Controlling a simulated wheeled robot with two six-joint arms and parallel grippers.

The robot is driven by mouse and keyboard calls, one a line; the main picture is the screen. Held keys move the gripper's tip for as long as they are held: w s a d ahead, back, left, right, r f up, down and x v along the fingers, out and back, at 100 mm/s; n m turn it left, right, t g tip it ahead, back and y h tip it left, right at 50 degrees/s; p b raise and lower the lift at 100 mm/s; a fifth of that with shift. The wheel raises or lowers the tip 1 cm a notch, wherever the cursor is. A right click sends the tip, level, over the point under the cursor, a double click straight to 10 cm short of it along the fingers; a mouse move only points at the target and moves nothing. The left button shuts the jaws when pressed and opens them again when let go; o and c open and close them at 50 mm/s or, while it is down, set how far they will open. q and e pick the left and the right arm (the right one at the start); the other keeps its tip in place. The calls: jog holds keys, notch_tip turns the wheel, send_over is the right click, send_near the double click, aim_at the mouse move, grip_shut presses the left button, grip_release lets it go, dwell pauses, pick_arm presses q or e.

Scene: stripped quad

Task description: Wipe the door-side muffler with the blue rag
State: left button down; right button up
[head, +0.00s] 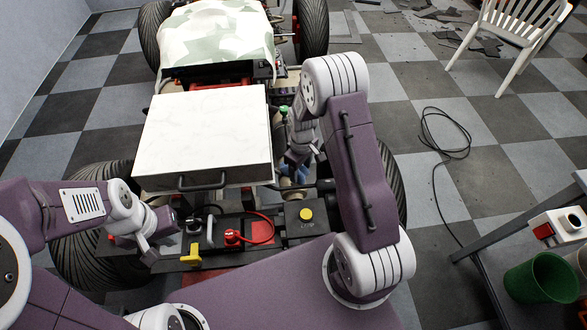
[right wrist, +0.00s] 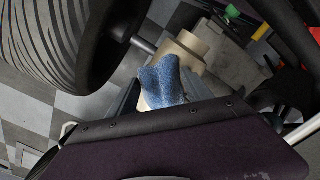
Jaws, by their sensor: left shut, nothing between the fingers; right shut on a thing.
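The blue rag (right wrist: 163,84) is bunched up in my right gripper, with its end sticking out past the purple gripper body in the right wrist view. In the head view my right gripper (head: 297,165) points down beside the right edge of the white box, and only a little of the rag shows there. A tan cylindrical part (right wrist: 184,52), seemingly a muffler, lies directly behind the rag between wheel and frame. I cannot tell whether rag and part touch. My left gripper (head: 168,222) is shut and empty above the quad's left near side.
A white box with a handle (head: 208,130) covers the quad's middle. A red cable (head: 262,228) and yellow knob (head: 306,214) sit at the near end. A big tyre (right wrist: 75,50) is close to the right gripper. A table with a green bucket (head: 541,278) stands right.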

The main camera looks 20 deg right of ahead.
jog(key=shift+s+d+f, duration=0.15)
jog(key=shift+s+d, duration=0.05)
jog(key=shift+d, duration=0.2)
notch_tip(320, 180, up, 6)
jog(key=p, duration=0.5)
jog(key=shift+p, duration=0.3)
notch_tip(320, 180, up, 3)
jog(key=p, duration=0.3)
jog(key=shift+w, duration=0.1)
